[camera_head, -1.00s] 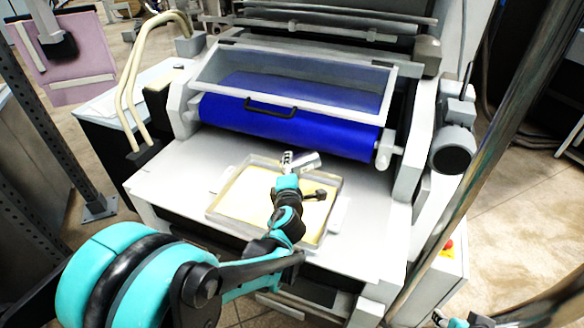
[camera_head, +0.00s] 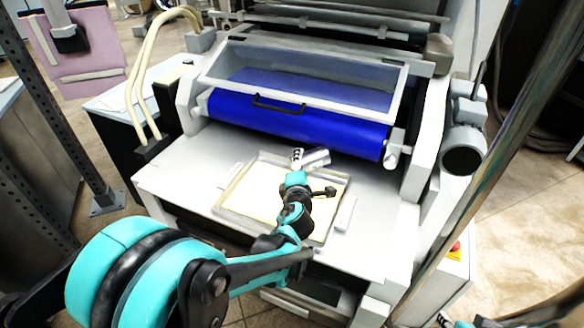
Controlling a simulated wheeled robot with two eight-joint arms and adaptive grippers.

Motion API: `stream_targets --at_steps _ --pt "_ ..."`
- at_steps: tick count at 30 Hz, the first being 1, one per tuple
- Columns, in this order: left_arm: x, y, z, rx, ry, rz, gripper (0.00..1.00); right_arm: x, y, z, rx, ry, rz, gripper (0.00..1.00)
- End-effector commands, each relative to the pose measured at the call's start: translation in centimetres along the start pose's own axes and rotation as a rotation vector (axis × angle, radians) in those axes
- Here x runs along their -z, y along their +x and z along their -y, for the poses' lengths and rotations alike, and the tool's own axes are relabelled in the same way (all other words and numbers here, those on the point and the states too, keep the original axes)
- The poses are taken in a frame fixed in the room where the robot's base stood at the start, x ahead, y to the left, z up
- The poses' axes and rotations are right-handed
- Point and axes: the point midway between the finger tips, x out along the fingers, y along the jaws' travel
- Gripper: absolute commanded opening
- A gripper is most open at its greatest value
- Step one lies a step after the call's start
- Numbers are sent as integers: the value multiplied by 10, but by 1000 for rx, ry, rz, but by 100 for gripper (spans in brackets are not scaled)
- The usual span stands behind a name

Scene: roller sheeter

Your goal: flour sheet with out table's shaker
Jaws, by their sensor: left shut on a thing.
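A metal shaker (camera_head: 317,157) is held tilted on its side, over the far edge of a shallow metal tray (camera_head: 229,212). My left gripper (camera_head: 298,160) is shut on the shaker; the hand partly hides the grip. A pale yellow dough sheet (camera_head: 255,198) lies flat in the tray, partly covered by my left arm. I cannot make out any flour on it.
The tray sits on the sheeter's light out table (camera_head: 185,178). Behind it are the blue roller (camera_head: 290,125) and a clear guard with a black handle (camera_head: 272,107). A red button (camera_head: 456,246) is on the right side.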

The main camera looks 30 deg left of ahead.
Motion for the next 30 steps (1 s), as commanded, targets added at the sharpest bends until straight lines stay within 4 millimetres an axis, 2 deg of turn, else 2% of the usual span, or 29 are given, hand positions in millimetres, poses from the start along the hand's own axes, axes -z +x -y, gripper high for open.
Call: stream_targets --at_steps 8,19,30 --pt "0 0 0 0 -1 -1 12 0 0 0 0 0 0 40" --pt "38 -17 -7 0 -3 -3 12 2 -4 0 0 0 0 40" --pt "34 -16 -5 1 -1 1 12 2 -3 0 0 0 0 40"
